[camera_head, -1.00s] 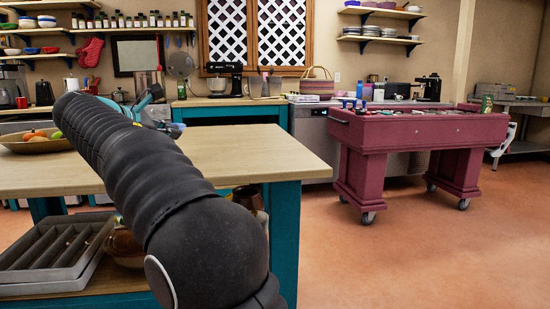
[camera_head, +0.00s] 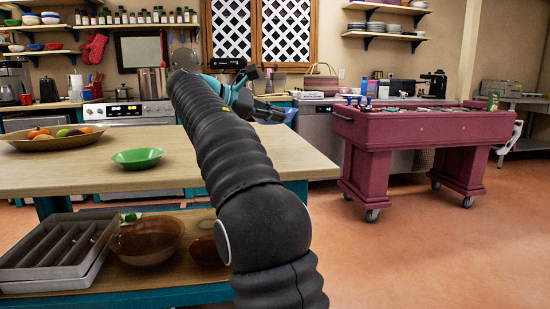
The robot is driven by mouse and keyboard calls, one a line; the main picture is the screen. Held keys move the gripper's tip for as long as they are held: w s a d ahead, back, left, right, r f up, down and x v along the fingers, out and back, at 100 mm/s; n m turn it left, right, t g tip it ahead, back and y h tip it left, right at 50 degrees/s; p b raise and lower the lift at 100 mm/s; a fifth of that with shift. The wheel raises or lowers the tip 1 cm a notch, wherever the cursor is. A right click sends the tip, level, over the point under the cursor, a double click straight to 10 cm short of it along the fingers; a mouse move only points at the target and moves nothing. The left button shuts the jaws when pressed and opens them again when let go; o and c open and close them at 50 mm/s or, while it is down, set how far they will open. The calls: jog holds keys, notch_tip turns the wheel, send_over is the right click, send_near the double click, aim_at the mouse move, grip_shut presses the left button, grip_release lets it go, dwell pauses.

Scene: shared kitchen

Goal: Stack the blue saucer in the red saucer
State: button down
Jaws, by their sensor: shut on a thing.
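My gripper (camera_head: 272,103) is at the far end of my raised arm, past the right part of the wooden island top. It is small and partly hidden by my arm. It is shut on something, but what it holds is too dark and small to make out. I cannot clearly pick out a blue saucer or a red saucer on the island. A small blue dish (camera_head: 35,47) and a small red dish (camera_head: 54,46) stand side by side on the back-left wall shelf. I cannot tell whether these are the saucers.
A green bowl (camera_head: 137,158) and a fruit bowl (camera_head: 38,142) stand on the island top (camera_head: 75,172). A grey tray (camera_head: 62,244) and a brown bowl (camera_head: 150,240) sit on its lower shelf. A maroon cart (camera_head: 405,130) stands right. The floor in front of it is clear.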

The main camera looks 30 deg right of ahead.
jog(key=b, duration=0.3)
send_over(275, 164)
notch_tip(275, 164, down, 8)
jog(key=shift+s+r, duration=0.1)
jog(key=shift+r, duration=0.1)
jog(key=shift+f+p, duration=0.35)
jog(key=shift+f, duration=0.6)
jog(key=c, duration=1.3)
grip_release()
jog(key=shift+f, duration=0.1)
jog(key=shift+a+f+b, duration=0.1)
jog(key=shift+f+b, duration=0.3)
jog(key=shift+b, duration=0.5)
jog(key=p+v, duration=0.3)
jog(key=v, duration=1.1)
jog(key=shift+r, duration=0.2)
jog(key=shift+s, duration=0.1)
